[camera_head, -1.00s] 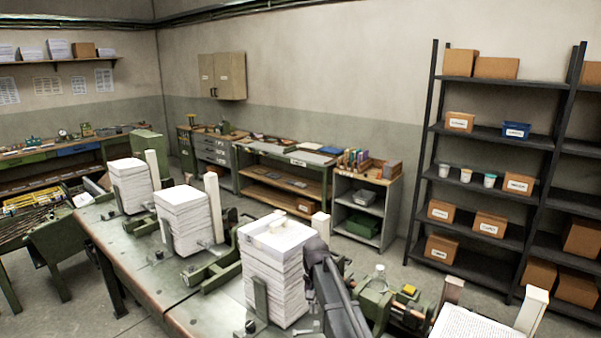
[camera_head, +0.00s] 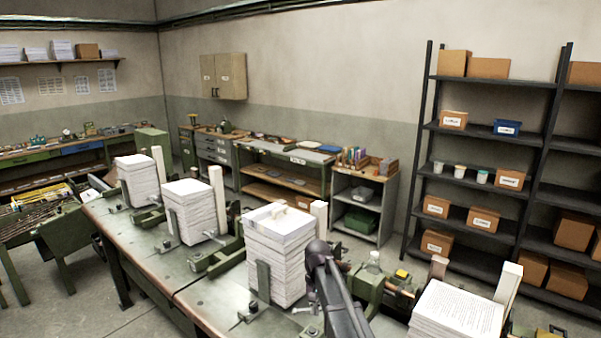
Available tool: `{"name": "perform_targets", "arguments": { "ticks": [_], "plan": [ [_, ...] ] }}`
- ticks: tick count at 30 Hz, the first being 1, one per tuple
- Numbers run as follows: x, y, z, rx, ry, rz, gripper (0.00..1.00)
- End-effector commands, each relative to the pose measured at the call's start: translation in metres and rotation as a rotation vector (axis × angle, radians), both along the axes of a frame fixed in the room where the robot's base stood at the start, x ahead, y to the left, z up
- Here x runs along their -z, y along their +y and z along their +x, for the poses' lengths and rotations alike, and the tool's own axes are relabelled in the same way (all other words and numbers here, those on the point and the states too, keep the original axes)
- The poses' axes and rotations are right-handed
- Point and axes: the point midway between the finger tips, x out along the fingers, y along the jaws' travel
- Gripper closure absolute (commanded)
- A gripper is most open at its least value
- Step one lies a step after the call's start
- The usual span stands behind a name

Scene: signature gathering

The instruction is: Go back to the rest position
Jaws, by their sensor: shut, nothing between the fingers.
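My dark arm (camera_head: 338,290) rises from the bottom edge, right of the nearest paper stack (camera_head: 277,262). Its rounded upper joint is close to that stack's right side in the picture; I cannot tell whether they touch. My gripper's fingers do not show. No rest position is marked in the view. The nearest stack stands upright on the green workbench (camera_head: 185,272), with small pale pieces on its top.
Two more paper stacks, a middle one (camera_head: 193,213) and a far one (camera_head: 137,182), stand along the bench between green clamps. A printed stack (camera_head: 457,312) is at lower right. A dark shelf rack (camera_head: 485,190) stands behind. Floor (camera_head: 62,292) shows at lower left.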

Motion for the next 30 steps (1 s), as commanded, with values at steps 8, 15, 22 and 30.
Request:
{"name": "perform_targets", "arguments": {
  "ticks": [8,15,22,30],
  "plan": [
    [0.019,-0.019,-0.025,-0.012,-0.030,0.004,1.00],
    [0.042,-0.044,-0.058,-0.028,-0.069,0.006,1.00],
    [0.080,-0.081,-0.117,-0.058,-0.137,0.002,1.00],
    [0.115,-0.118,-0.177,-0.100,-0.216,-0.011,1.00]
  ]
}}
